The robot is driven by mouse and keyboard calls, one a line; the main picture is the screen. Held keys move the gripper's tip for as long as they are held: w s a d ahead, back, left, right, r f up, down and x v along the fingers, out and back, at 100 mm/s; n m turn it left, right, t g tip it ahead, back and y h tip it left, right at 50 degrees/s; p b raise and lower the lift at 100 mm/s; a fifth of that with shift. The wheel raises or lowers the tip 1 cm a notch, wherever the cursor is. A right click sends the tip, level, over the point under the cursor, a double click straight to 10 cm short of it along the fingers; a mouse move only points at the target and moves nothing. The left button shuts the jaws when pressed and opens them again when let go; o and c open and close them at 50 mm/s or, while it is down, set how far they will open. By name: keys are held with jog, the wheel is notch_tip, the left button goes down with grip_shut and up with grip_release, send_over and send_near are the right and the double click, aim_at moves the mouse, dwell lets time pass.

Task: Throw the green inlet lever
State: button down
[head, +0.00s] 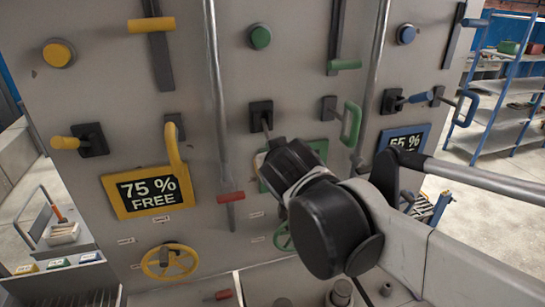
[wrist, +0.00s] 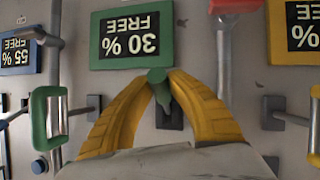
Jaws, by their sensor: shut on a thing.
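The green inlet lever (wrist: 161,88) is a short stick with a green grip, coming out of a dark mounting plate (wrist: 170,112) on the grey panel. My gripper (wrist: 161,80) has its two yellow fingers closed around the green grip, one on each side. In the head view the dark plate (head: 261,114) shows in the middle column with the lever's shaft slanting down from it. The grip and my fingers are hidden there behind my black wrist. The green-framed 30 % FREE sign (wrist: 138,37) appears upside down near the grip in the wrist view.
A green loop handle (head: 351,124) stands out right of the lever. A vertical pipe with a red handle (head: 231,197) runs on the left. Yellow (head: 66,142) and blue (head: 416,98) levers flank it in the same row. A green handwheel (head: 283,238) sits below.

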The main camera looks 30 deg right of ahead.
jog(key=c, duration=1.3)
grip_release()
jog(key=shift+f, duration=0.1)
jog(key=shift+o, duration=0.2)
jog(key=v, duration=1.2)
jog(key=shift+f, duration=0.1)
